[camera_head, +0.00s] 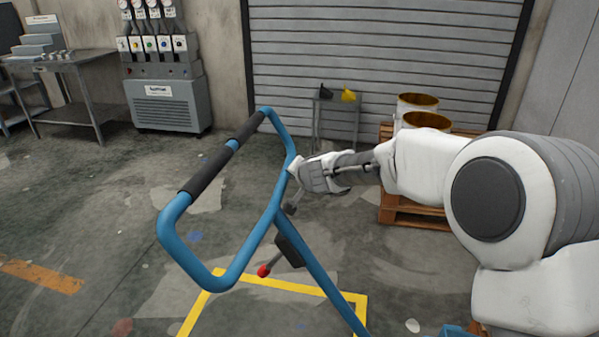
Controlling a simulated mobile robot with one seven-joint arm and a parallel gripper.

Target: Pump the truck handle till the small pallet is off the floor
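The truck handle (282,220) is a blue tubular loop with dark grip sleeves (222,167) along its far-left bar. It leans up from the lower right, over a yellow floor outline. A small lever with a red knob (264,270) sits low on its shaft. My gripper (293,168) is at the right side of the loop, at or very close to the blue tube. Its fingertips are small and partly hidden, so I cannot tell whether they close on the tube. The truck's forks and the load they carry are out of view.
A wooden pallet (408,213) with metal drums (427,121) stands behind my arm. A small stand (337,118) with a black and a yellow item is by the roller shutter (385,50). A grey cabinet (168,100) and a metal table (62,62) line the back left. Left floor is clear.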

